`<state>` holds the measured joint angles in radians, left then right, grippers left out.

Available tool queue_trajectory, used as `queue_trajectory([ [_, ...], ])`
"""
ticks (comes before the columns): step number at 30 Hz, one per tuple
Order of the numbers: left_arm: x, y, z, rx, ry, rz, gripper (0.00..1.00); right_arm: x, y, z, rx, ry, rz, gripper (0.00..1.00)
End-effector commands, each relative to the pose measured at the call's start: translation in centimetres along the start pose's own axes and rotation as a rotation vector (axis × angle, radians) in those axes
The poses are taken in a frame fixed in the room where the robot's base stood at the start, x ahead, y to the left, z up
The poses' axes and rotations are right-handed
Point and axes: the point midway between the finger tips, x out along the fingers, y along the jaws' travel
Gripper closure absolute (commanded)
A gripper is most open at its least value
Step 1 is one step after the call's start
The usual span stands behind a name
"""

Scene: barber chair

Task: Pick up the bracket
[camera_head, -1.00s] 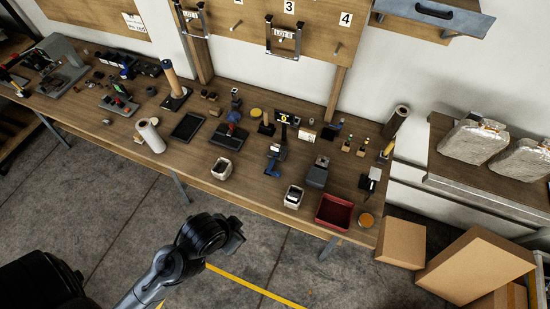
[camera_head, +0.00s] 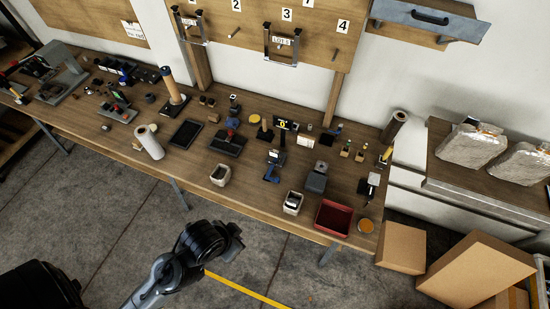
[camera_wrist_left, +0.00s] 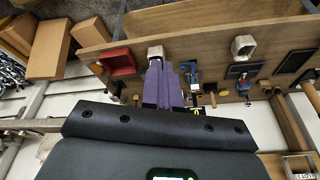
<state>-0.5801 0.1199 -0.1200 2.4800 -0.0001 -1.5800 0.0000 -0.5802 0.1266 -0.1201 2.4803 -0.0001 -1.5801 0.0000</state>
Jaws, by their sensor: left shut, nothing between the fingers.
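Two U-shaped metal pieces hang on the wooden back board in the head view and look like brackets. One bracket (camera_head: 281,63) is at the upper middle with a "LOT" label. The other bracket (camera_head: 192,42) hangs further left. Part of one metal bracket (camera_wrist_left: 287,162) shows at the lower right edge of the left wrist view. My left gripper (camera_head: 240,240) is in front of the bench, well away from both. Its purple fingers (camera_wrist_left: 163,85) are together and empty in the left wrist view. My right gripper is not in view.
The long wooden bench (camera_head: 95,125) holds several tools and holders. A red bin (camera_head: 333,217), a pale cup (camera_head: 220,175) and a white roll (camera_head: 149,141) stand near its front edge. Cardboard boxes (camera_head: 470,268) lie at the right. The floor before the bench is clear.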

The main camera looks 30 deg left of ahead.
Motion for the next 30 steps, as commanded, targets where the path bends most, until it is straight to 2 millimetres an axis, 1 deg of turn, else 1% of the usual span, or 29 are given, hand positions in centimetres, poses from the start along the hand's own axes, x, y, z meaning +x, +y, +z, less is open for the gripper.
queue_trajectory([
  [6, 0.0, 0.0, 0.0, 0.0, 0.0, 0.0, 1.0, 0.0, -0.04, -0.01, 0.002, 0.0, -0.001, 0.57],
  [7, 0.0, 0.0, 0.0, 0.0, 0.0, 0.0, 0.98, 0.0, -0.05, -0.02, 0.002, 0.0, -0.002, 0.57],
  [20, 0.0, 0.0, 0.0, 0.0, 0.0, 0.0, 0.33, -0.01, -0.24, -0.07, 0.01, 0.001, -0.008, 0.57],
  [21, 0.0, 0.0, 0.0, 0.0, 0.0, 0.0, 0.26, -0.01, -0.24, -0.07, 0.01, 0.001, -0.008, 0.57],
  [23, 0.0, 0.0, 0.0, 0.0, 0.0, 0.0, 0.19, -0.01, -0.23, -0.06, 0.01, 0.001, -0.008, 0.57],
  [30, 0.01, -0.01, -0.02, -0.001, 0.0, 0.0, 0.19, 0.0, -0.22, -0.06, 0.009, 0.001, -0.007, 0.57],
])
